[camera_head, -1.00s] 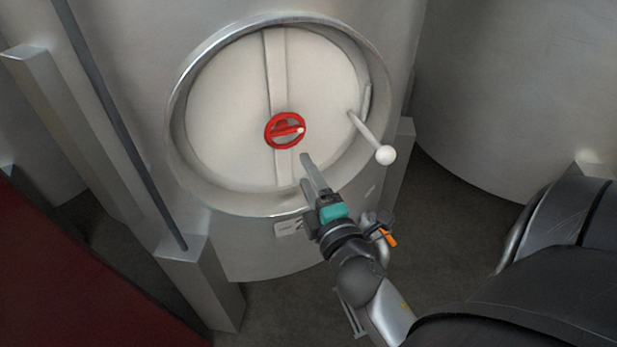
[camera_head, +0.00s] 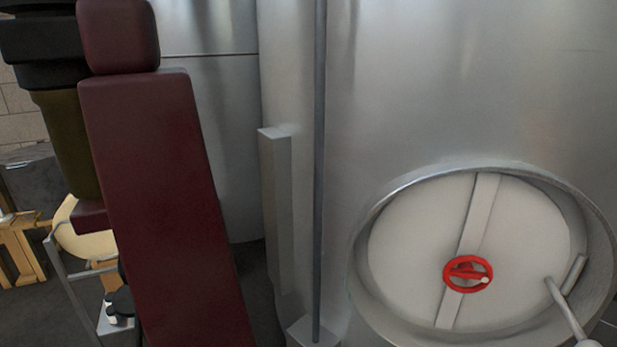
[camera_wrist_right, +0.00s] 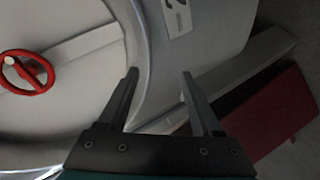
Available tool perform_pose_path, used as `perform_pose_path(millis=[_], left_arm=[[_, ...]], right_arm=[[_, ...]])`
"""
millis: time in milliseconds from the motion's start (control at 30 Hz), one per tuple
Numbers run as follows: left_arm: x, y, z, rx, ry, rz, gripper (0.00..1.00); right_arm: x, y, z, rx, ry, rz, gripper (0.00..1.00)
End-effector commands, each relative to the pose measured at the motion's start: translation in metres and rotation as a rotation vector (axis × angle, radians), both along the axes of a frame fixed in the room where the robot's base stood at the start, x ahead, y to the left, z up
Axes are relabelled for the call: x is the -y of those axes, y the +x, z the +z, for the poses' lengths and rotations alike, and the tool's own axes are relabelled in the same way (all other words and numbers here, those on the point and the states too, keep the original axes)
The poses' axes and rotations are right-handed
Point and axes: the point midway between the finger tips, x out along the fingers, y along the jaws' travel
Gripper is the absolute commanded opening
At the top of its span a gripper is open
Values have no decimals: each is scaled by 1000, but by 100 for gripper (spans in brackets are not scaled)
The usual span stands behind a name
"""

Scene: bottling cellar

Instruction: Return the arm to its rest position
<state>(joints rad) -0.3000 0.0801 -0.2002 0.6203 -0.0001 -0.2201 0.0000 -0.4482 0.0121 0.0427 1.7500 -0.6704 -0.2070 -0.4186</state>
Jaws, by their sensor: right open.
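My right gripper (camera_wrist_right: 158,82) shows in the right wrist view with its two fingers apart and nothing between them. It is beside the rim of the round tank door, apart from the red handwheel (camera_wrist_right: 27,72). In the head view neither gripper is in the picture. The round pale door (camera_head: 410,235) sits in its metal ring at the lower right, with the red handwheel (camera_head: 468,274) on its crossbar.
The steel tank (camera_head: 470,80) fills the right. A thin vertical pipe (camera_head: 319,150) and a metal post (camera_head: 276,190) stand left of the door. A tall dark red padded shape (camera_head: 160,200) blocks the left. A wooden stand (camera_head: 20,245) is at the far left.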

Motion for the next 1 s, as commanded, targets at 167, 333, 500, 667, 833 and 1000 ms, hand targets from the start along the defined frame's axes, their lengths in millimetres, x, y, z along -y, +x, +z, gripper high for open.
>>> perform_pose_path(millis=[167,333,500,667,833,1000], left_arm=[[0,0,0,0,0,0,78],[0,0,0,0,0,0,78],[0,0,0,0,0,0,78],[0,0,0,0,0,0,78],[0,0,0,0,0,1,78],[0,0,0,0,0,1,78]], right_arm=[[-25,-43,-101,-212,226,-55,66],[-43,-104,-181,-415,406,-157,66],[-52,-180,-243,-616,541,-303,66],[-51,-253,-280,-775,620,-465,66],[-45,-305,-296,-872,655,-596,66],[-42,-324,-300,-904,663,-644,66]])
